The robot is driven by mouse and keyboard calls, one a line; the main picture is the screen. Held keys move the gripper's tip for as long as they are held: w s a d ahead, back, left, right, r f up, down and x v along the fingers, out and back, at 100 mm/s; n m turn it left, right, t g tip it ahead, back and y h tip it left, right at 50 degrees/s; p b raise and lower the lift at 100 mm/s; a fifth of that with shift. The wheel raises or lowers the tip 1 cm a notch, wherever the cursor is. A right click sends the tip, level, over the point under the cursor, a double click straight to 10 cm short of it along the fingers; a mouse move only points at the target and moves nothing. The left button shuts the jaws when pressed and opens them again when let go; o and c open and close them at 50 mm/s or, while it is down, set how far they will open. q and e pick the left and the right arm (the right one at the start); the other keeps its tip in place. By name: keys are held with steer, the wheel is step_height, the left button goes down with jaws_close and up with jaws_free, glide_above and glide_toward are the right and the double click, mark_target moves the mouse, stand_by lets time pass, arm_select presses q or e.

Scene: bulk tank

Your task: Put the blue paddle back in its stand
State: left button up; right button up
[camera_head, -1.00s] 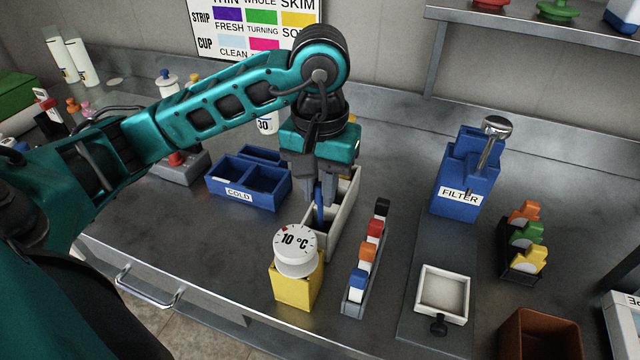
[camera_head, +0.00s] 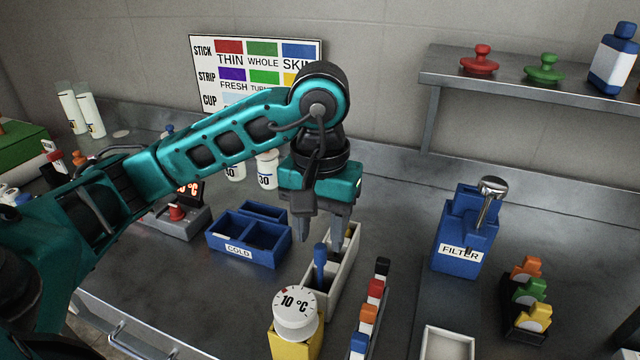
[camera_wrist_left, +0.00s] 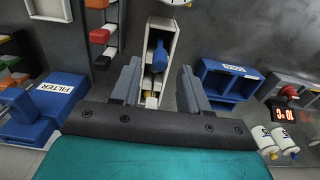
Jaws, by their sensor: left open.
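The blue paddle (camera_head: 320,265) stands in the white divided stand (camera_head: 347,262), its handle rising above the rim. In the left wrist view the paddle (camera_wrist_left: 160,56) shows inside one compartment of the stand (camera_wrist_left: 172,40). My left gripper (camera_head: 322,238) is open just above the paddle, its two fingers apart. In the left wrist view its fingers (camera_wrist_left: 160,88) lie either side of the stand, with nothing held between them. The paddle's lower end is hidden inside the stand. My right gripper is not in view.
A yellow block with a 10 °C dial (camera_head: 295,314) stands in front of the stand. A blue COLD bin (camera_head: 240,250) is to the left. A rack of coloured pieces (camera_head: 368,315) and a blue FILTER holder (camera_head: 460,250) are to the right, with bare counter between.

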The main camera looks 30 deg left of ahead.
arm_select(q)
step_height(320, 180, up, 8)
steer(key=shift+r+p, duration=0.15)
steer(key=shift+p, duration=0.25)
stand_by(0.4)
